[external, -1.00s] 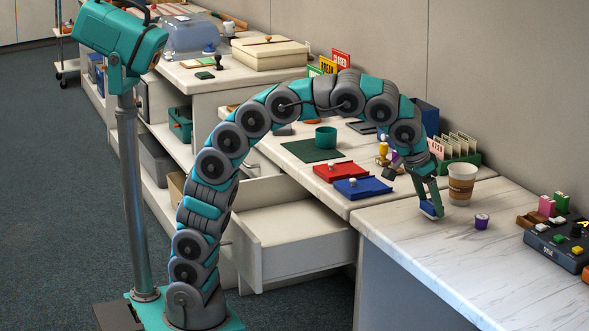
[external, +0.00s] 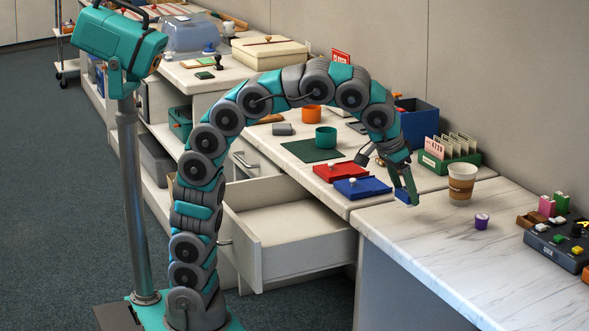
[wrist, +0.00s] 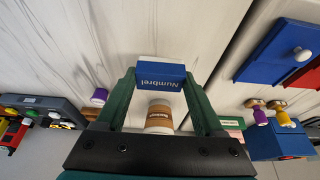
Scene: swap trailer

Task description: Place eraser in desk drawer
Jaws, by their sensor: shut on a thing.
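My gripper (external: 409,190) is shut on a blue block with a white end (external: 402,197), which looks like the eraser. In the wrist view the eraser (wrist: 161,75) sits between my green fingers and shows the word "Numbrel". The desk drawer (external: 292,222) is pulled open at lower centre, left of and below my gripper. Its visible inside looks empty; its back end is under the desktop.
A paper cup (external: 461,184) stands right of my gripper, with a purple-and-white pot (external: 481,221) nearby. A dark keypad box (external: 555,246) is at far right.

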